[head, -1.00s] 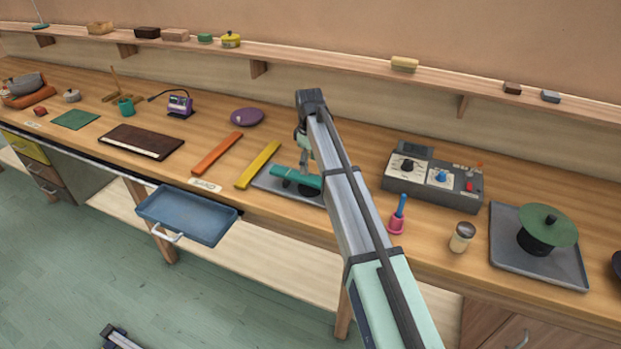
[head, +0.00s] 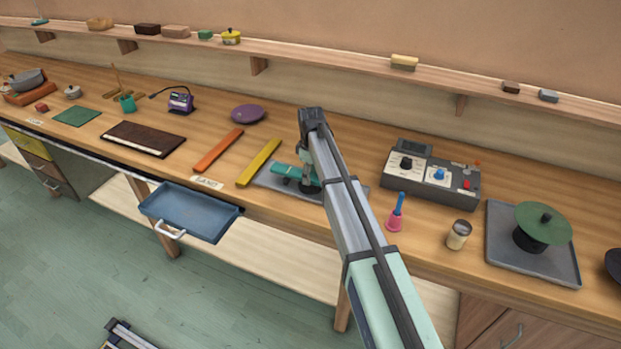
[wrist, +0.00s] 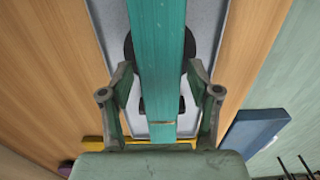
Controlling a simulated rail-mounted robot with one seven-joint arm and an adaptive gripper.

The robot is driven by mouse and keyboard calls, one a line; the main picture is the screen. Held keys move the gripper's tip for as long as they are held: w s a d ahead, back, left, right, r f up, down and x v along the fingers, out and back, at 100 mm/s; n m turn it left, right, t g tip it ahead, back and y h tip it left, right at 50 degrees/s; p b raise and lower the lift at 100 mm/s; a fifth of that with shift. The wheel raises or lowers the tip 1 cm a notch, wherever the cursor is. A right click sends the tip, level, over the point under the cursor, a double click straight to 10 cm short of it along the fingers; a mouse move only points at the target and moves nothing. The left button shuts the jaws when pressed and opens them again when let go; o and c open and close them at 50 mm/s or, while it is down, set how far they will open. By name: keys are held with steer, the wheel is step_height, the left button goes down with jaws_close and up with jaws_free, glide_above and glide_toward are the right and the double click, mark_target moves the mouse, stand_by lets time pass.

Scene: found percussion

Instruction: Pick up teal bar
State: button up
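The teal bar (head: 284,170) lies over a grey tray (head: 262,181) on the bench, with its right part hidden behind my gripper (head: 309,186). In the wrist view the bar (wrist: 158,50) runs lengthwise between the two fingers of my gripper (wrist: 160,72). The fingers stand apart on either side of the bar, with narrow gaps at the tips, and do not look closed on it. A dark rounded shape shows beneath the bar, above the tray (wrist: 108,25).
A yellow bar (head: 259,163) and an orange bar (head: 218,150) lie left of the tray. A blue open drawer (head: 190,212) juts out at front left. A grey control box (head: 430,180) and a pink-and-blue handbell (head: 395,218) stand to the right.

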steer(key=c, duration=0.7)
steer(key=shift+r, duration=0.15)
steer(key=shift+c, duration=0.2)
